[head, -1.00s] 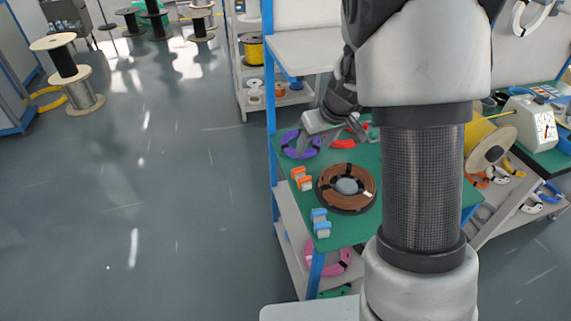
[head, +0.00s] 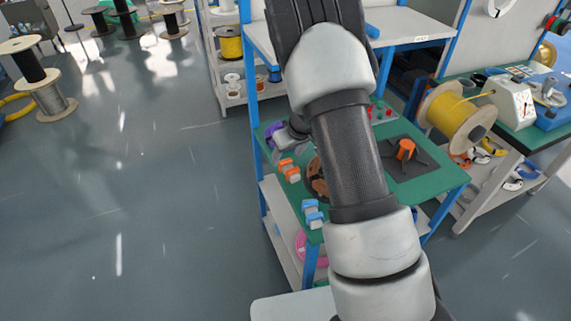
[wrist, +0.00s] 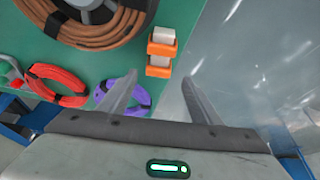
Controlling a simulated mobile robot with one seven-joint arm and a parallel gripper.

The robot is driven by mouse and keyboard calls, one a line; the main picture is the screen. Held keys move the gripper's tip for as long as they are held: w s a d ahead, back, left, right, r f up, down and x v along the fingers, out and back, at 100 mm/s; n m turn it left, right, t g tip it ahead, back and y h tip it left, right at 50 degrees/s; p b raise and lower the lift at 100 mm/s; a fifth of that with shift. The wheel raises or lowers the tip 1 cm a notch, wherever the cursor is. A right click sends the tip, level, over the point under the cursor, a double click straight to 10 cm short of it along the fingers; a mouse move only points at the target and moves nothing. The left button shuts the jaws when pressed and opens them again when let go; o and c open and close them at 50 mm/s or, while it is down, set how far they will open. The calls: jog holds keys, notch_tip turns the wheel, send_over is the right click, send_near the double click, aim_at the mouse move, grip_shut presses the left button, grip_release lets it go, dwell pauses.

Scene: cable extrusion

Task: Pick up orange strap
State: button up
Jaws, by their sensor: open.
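Two orange straps with pale blocks (head: 287,166) lie at the left edge of the green table in the head view. An orange cylinder-like piece (head: 405,149) stands on a dark mat at the right of the table.
A brown cable coil (wrist: 90,25) lies beside the orange straps. A purple coil (wrist: 130,95) and a red coil (wrist: 62,86) lie close to my left finger. Blue straps with pale blocks (head: 312,213) sit at the table's near corner.

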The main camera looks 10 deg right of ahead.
aim_at(285, 163)
jog(key=shift+x, duration=2.65)
jog(key=shift+w+d, duration=0.1)
jog(key=shift+d, duration=0.05)
jog(key=c, duration=1.1)
notch_tip(285, 163, up, 10)
jog(key=p, duration=0.1)
